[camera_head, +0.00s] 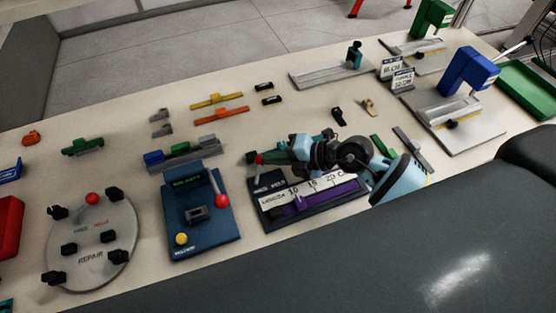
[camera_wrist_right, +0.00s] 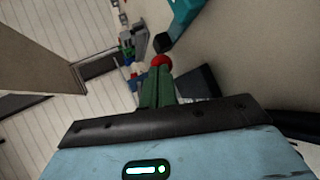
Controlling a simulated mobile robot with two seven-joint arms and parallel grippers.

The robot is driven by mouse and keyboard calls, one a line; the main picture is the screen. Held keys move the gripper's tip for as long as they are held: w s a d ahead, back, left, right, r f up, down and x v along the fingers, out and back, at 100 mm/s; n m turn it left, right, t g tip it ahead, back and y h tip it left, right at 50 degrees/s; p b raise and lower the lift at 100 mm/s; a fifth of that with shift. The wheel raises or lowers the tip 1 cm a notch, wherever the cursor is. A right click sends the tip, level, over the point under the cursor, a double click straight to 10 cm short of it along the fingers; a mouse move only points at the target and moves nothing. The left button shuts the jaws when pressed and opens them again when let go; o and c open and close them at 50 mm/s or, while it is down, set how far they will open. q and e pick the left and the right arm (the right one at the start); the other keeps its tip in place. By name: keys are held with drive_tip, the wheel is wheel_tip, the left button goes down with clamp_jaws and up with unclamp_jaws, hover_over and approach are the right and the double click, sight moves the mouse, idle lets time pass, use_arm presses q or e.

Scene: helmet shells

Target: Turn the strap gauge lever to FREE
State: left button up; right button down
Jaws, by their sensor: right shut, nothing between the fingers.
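The strap gauge (camera_head: 318,209) is a dark base with a white scale and a purple strap, right of the middle in the head view. Its lever has a red knob (camera_head: 259,160) at the gauge's upper left corner, above a small label plate (camera_head: 268,182) whose words are too small to read surely. My right gripper (camera_head: 266,157) is shut and empty, with its tips at the knob. In the right wrist view the red knob (camera_wrist_right: 161,62) shows just beyond the closed fingertips (camera_wrist_right: 158,76); I cannot tell whether they touch. My left gripper is not in view.
A blue unit with a red-knobbed lever (camera_head: 203,215) stands left of the gauge. A round repair plate (camera_head: 92,245) with another red knob lies farther left. Green and grey strips (camera_head: 412,150) lie right of my right gripper. A blue press (camera_head: 466,75) stands at the right.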

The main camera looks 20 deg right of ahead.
sight(257, 157)
drive_tip(key=n+g, duration=0.1)
drive_tip(key=w+n+g+y+b, duration=0.1)
drive_tip(key=a+n+g, duration=0.1)
drive_tip(key=shift+w+f+y+b, duration=0.25)
drive_tip(key=shift+y+b, duration=0.05)
drive_tip(key=shift+b, duration=0.05)
drive_tip(key=shift+w+a+r+n+g+y+b, duration=0.1)
drive_tip(key=shift+w+a+n+g+y+b, duration=0.25)
drive_tip(key=shift+n+g, duration=0.35)
drive_tip(key=shift+w+a+n+g+y+b, duration=0.1)
drive_tip(key=shift+a+n+g+b, duration=0.2)
drive_tip(key=shift+n+g+b, duration=0.25)
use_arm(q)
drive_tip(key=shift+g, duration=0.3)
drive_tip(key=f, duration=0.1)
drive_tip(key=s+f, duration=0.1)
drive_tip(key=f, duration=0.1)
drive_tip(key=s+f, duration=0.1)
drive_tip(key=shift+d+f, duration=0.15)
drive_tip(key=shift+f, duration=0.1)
use_arm(e)
drive_tip(key=shift+n+g, duration=0.25)
drive_tip(key=shift+g, duration=0.1)
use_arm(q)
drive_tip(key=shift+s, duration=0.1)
use_arm(e)
drive_tip(key=shift+a+r, duration=0.1)
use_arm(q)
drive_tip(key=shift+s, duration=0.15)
